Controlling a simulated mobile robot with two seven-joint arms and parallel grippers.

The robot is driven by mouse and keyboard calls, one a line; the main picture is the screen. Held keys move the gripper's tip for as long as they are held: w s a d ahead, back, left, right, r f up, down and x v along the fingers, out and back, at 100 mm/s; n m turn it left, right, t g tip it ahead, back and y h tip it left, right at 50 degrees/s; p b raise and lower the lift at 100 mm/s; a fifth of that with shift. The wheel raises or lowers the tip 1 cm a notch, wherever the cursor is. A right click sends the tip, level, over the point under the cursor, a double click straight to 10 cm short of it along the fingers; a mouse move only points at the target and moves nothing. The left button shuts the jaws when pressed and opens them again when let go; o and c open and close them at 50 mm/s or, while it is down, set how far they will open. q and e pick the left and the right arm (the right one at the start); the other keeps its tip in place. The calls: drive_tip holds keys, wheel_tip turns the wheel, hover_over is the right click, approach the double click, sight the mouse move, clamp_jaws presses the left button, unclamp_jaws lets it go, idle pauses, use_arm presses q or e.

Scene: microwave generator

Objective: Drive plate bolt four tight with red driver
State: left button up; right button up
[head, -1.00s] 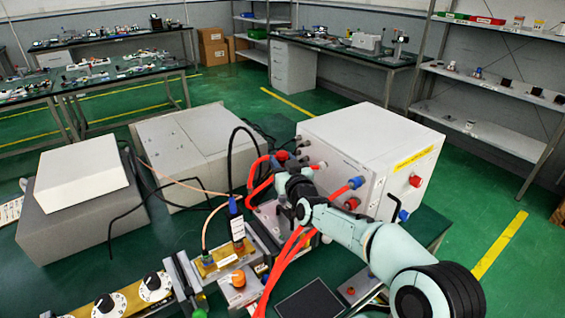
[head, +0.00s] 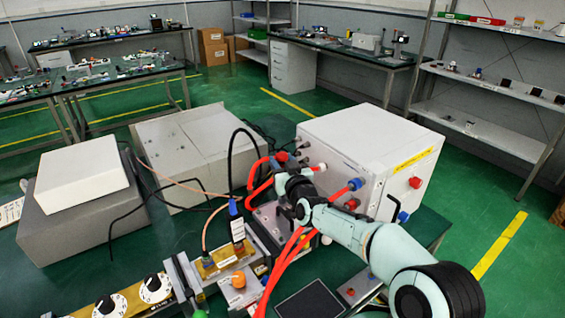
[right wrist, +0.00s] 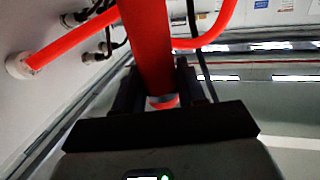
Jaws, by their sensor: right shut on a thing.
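My right gripper (head: 286,187) reaches in from the lower right, in front of the white cabinet and above the metal plate assembly (head: 268,222). In the right wrist view its dark fingers (right wrist: 163,98) are shut on a thick red cylinder, the red driver (right wrist: 150,45), with a pale band near its end. The driver is hard to make out in the head view among the red hoses. The plate bolts, bolt four included, cannot be made out behind the gripper and hoses. My left gripper is not in view.
A white cabinet (head: 365,150) with red and blue fittings stands just behind the gripper. Red hoses (head: 285,260) run close to my right arm. Grey boxes (head: 200,150) stand further left.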

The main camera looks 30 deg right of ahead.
sight(283, 154)
drive_tip(key=shift+r+p, duration=1.1)
drive_tip(key=shift+r, duration=1.15)
drive_tip(key=shift+r+p, duration=1.45)
drive_tip(key=shift+r, duration=0.9)
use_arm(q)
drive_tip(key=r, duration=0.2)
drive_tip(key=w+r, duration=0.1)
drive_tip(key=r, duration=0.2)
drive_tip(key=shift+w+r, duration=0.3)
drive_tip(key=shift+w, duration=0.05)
use_arm(e)
drive_tip(key=shift+f, duration=0.1)
